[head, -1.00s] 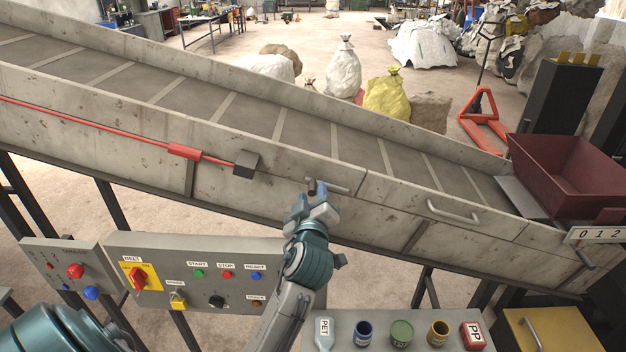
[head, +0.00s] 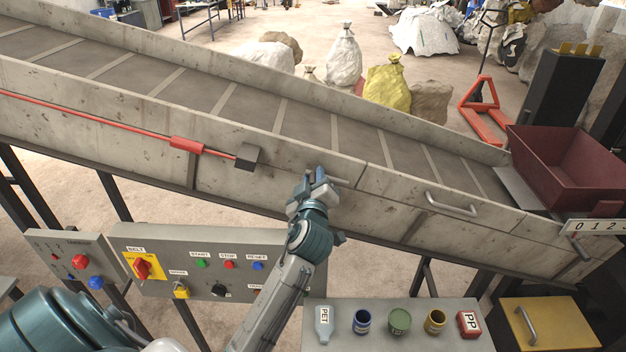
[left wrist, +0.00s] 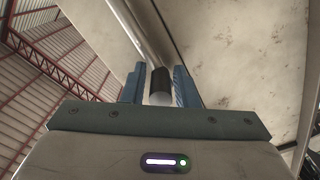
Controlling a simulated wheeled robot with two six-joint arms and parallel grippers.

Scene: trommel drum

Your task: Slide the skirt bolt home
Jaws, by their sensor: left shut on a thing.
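The skirt bolt (head: 340,182) is a short grey rod lying along the pale, scuffed conveyor skirt (head: 270,175), close to a panel seam. My left gripper (head: 319,181) is at the bolt's left end and shut on its handle. In the left wrist view, the two blue fingers (left wrist: 159,88) flank the dark, round handle (left wrist: 160,80) with its pale end. A grey rod (left wrist: 138,28) runs past above it along the skirt. The fingers partly hide the handle in the head view. My right gripper does not show.
A red rod with a dark block (head: 249,157) runs along the skirt to the left. A grey pull handle (head: 452,205) sits to the right. Below are a control panel (head: 215,278) and a shelf (head: 345,312) with several containers. A maroon hopper (head: 565,170) stands far right.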

